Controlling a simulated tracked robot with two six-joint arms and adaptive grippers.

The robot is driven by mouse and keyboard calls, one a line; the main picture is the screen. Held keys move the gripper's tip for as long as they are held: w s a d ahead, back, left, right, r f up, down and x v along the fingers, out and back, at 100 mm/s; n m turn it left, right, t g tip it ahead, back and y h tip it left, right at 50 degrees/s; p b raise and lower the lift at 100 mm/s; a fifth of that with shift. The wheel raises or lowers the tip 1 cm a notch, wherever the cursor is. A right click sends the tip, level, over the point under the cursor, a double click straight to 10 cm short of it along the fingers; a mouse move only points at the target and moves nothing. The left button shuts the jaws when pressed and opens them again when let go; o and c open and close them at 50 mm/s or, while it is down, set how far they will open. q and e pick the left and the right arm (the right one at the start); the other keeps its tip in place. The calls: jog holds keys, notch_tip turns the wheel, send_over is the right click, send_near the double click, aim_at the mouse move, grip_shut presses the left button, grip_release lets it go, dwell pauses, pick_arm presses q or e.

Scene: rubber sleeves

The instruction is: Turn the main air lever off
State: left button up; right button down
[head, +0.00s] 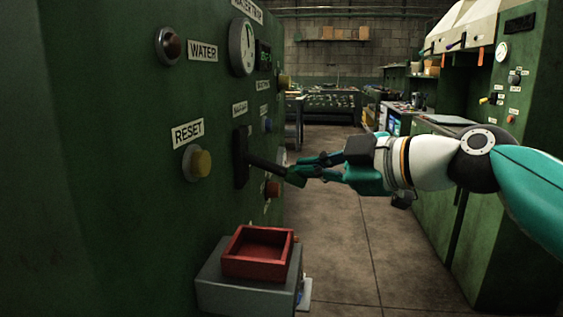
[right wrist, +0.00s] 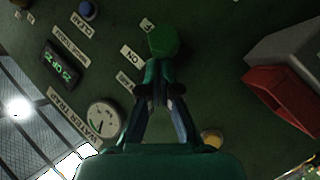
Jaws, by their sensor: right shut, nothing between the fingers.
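The main air lever (head: 265,165) is a dark bar that sticks out from a black slotted plate (head: 240,157) on the green panel, and it slopes slightly down toward its green knob end. In the right wrist view a green knob (right wrist: 163,40) shows just beyond the fingertips, near an "ON" label. My right gripper (head: 302,170) is at the lever's outer end, with its fingers shut and nothing between them. In the right wrist view the gripper (right wrist: 160,92) points at the knob. I cannot tell whether it touches. My left gripper is not in view.
A yellow RESET button (head: 201,164), a red-brown button (head: 272,189) and a round gauge (head: 242,47) are on the same panel. A red tray (head: 257,252) sits on a grey box (head: 245,291) below the lever. The floor aisle (head: 340,235) to the right is clear.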

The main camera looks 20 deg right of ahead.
jog(key=shift+w+a+p, duration=0.1)
jog(key=shift+a+p, duration=0.05)
jog(key=shift+p, duration=0.8)
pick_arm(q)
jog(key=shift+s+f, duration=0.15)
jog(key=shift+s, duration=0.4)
pick_arm(e)
jog(key=s+a+v, duration=0.1)
jog(key=v, duration=1.2)
jog(key=shift+f, duration=0.3)
jog(key=shift+w+a, duration=0.1)
